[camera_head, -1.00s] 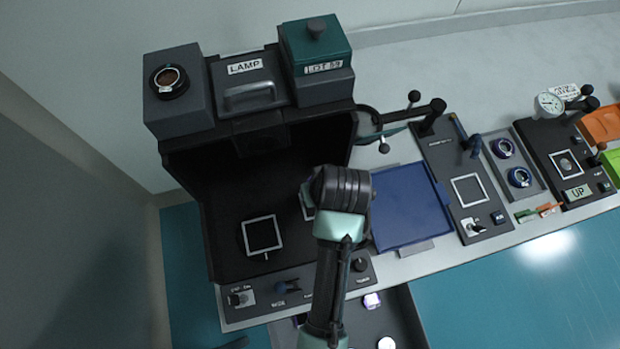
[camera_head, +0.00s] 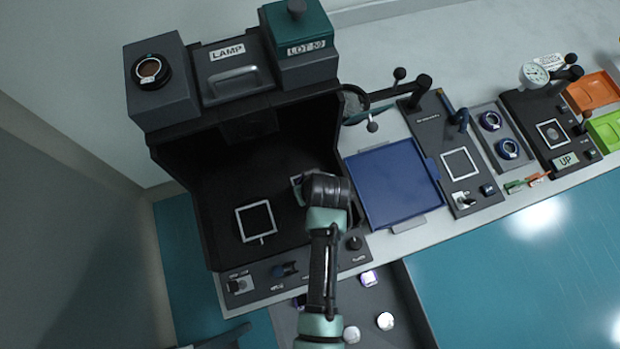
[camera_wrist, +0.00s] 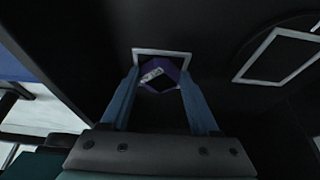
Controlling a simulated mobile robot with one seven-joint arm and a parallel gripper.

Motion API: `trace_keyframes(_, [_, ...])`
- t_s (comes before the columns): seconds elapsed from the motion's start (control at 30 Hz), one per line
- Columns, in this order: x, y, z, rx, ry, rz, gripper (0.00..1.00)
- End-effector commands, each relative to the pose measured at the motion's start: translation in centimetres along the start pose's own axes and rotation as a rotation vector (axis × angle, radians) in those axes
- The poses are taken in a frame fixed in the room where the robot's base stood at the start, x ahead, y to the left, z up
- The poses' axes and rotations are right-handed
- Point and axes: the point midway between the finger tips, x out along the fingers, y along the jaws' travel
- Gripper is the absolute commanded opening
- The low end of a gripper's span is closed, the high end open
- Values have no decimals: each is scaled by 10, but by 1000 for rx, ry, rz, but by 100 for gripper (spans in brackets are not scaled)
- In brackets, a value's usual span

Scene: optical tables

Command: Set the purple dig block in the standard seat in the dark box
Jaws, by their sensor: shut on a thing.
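The purple dig block (camera_wrist: 173,70), with a pale label on it, is between the two blue fingers of my gripper (camera_wrist: 160,77) in the wrist view. My gripper is shut on it. The block appears over a white-outlined square seat (camera_wrist: 142,51) on the dark floor; I cannot tell whether it touches the floor. In the head view this seat (camera_head: 296,187) in the dark box (camera_head: 205,185) is mostly hidden by my wrist, and the block is hidden too. A second white-outlined square (camera_head: 238,226) lies to its left; it also shows in the wrist view (camera_wrist: 240,77).
The dark box's side walls and back stand close around my arm. A control strip (camera_head: 262,285) runs along its front. A blue tray (camera_head: 395,185) lies to the right. A grey drawer (camera_head: 405,300) with round pale pieces is below.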

Motion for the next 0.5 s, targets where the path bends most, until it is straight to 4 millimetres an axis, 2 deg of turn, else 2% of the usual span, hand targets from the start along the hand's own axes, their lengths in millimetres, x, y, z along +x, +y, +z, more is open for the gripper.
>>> trace_keyframes(0.17, [3,0,1,0,0,0,4])
trace_keyframes(0.2, [3,0,1,0,0,0,67])
trace_keyframes(0.33, [2,0,1,0,0,0,91])
trace_keyframes(0.5, [-4,0,0,0,0,0,92])
